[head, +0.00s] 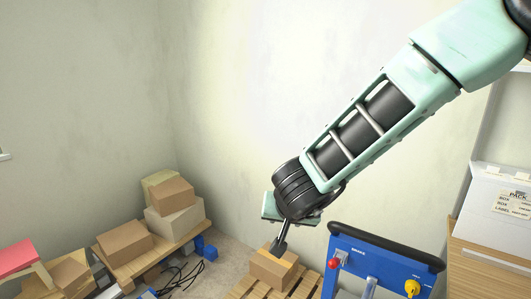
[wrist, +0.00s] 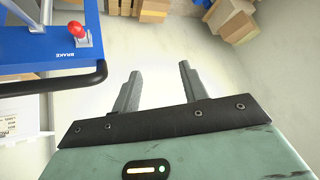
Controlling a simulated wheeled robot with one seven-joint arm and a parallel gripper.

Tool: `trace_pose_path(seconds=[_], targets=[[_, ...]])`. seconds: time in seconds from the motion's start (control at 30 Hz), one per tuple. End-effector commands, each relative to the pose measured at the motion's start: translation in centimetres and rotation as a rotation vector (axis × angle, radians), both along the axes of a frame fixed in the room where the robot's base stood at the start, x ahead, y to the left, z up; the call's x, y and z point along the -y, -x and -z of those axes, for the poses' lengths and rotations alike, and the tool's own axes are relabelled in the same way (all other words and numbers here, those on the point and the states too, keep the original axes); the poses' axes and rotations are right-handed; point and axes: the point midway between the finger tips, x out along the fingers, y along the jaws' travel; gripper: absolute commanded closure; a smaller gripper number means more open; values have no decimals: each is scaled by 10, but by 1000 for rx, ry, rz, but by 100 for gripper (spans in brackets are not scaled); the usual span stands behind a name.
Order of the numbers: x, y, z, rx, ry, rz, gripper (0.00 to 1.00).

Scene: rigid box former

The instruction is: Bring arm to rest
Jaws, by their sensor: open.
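My arm reaches in from the upper right of the head view, and my gripper (head: 279,247) hangs at its lower end. In the head view its fingers overlap a cardboard box (head: 272,270) on a wooden pallet (head: 305,288); I cannot tell the gap from this view. In the wrist view my gripper (wrist: 160,72) has its two grey fingers apart, with only pale floor or wall between them. It holds nothing.
A blue panel (head: 384,255) with a black rail, red knob and yellow knob stands right of my gripper; it also shows in the wrist view (wrist: 52,48). Cardboard boxes (head: 172,195) are stacked at left. A white box (head: 495,215) stands at right. Wall space above is clear.

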Motion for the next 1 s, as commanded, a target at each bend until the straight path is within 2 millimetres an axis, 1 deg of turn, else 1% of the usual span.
trace_pose_path(seconds=[0.03, 0.07, 0.1, 0.17, 0.2, 0.23, 0.27, 0.3, 0.37, 0.4, 0.47, 0.5, 0.6, 0.7, 0.8, 1.0], targets=[[-17, 13, -2, 27, -52, -104, 57], [-26, 23, -5, 31, -82, -167, 57], [-37, 39, -7, 26, -116, -250, 57], [-49, 67, -8, -2, -151, -372, 57], [-54, 89, -6, -34, -162, -449, 57], [-54, 106, -4, -64, -164, -504, 57], [-53, 124, 0, -99, -160, -555, 57], [-49, 148, 6, -151, -146, -619, 57], [-35, 184, 16, -239, -107, -698, 57], [-23, 205, 23, -298, -68, -738, 57], [0, 234, 34, -384, -1, -782, 57], [15, 250, 39, -434, 45, -798, 57], [50, 276, 49, -530, 153, -811, 57], [74, 291, 53, -587, 228, -808, 57], [85, 296, 54, -610, 261, -802, 57], [86, 297, 53, -615, 267, -803, 57]])
